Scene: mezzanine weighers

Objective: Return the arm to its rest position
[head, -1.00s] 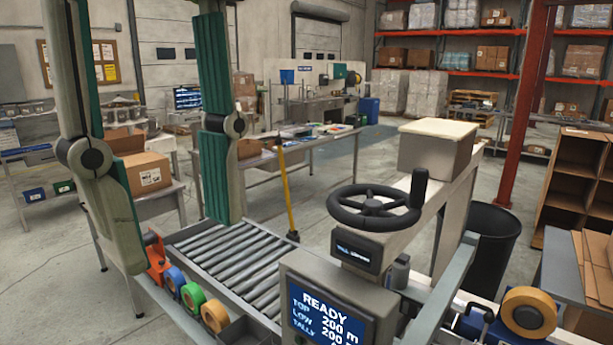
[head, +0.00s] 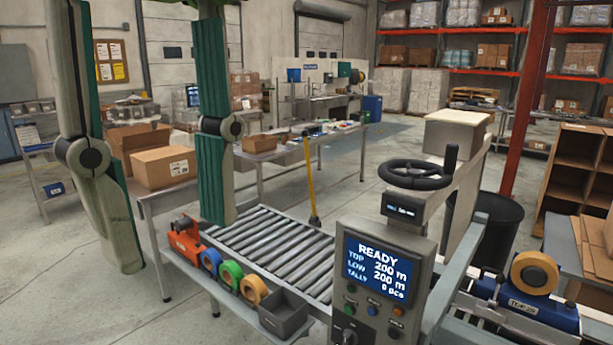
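The fingertips appear in front of the left end of a roller conveyor (head: 275,245). The gripper's palm and most of the arm are out of the picture.
A machine with a control panel (head: 375,275) reading READY and a black handwheel (head: 415,175) stands right of the conveyor. Coloured tape rolls (head: 231,273) and a grey bin (head: 283,312) line its near edge. Long tables (head: 270,155) stand behind. Open floor lies at lower left.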

